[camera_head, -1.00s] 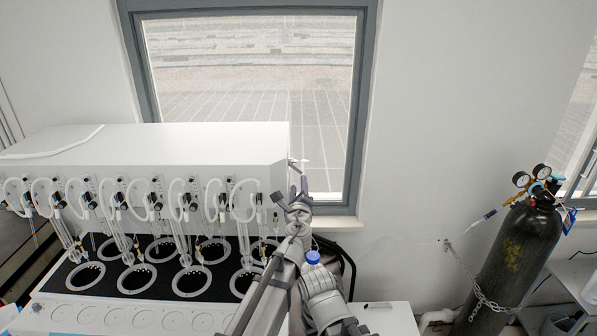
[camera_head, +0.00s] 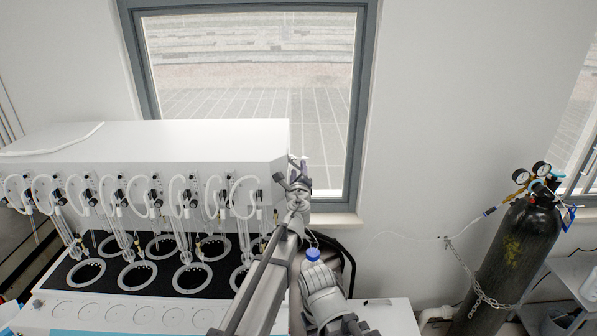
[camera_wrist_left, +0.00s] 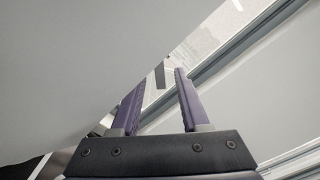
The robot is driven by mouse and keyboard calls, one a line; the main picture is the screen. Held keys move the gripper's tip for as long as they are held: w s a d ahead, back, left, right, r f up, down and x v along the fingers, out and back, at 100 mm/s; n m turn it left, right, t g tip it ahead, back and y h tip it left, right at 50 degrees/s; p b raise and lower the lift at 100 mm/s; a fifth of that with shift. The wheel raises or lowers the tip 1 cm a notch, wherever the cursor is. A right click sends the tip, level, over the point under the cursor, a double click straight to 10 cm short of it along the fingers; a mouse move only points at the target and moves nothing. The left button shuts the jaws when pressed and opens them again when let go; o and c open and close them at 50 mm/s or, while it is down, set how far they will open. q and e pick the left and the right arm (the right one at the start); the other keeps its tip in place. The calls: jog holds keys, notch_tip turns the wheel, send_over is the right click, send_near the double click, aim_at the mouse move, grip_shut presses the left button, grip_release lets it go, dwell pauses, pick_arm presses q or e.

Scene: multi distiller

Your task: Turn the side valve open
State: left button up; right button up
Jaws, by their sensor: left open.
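The white multi distiller (camera_head: 150,142) stands at the left in the head view. My left gripper (camera_head: 297,166) is at its right end, near the top edge of the side panel and in front of the window. The side valve there is mostly covered by my gripper; a small light stub beside it may be part of it. In the left wrist view my left gripper (camera_wrist_left: 153,78) is open, its two purple fingers apart and nothing clearly held. A small dark piece shows between the fingertips; I cannot tell whether it is the valve. My right gripper is not in view.
A window (camera_head: 250,85) and its sill are behind the gripper. A black gas cylinder (camera_head: 513,255) with gauges is chained at the right. Glassware and tubes line the distiller's front.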

pick_arm(q)
jog(key=shift+c, duration=0.2)
grip_shut()
dwell(0.5)
jog(key=shift+d+r+n+p, duration=0.15)
jog(key=shift+r+n+p, duration=0.2)
jog(key=shift+n, duration=1)
jog(key=shift+d+r+n+p, duration=0.1)
jog(key=shift+r+n+p, duration=0.3)
jog(key=shift+n, duration=0.9)
jog(key=shift+d+r+n+p, duration=0.15)
jog(key=shift+r+n+p, duration=0.2)
jog(key=shift+n, duration=1)
jog(key=shift+o, duration=0.2)
grip_release()
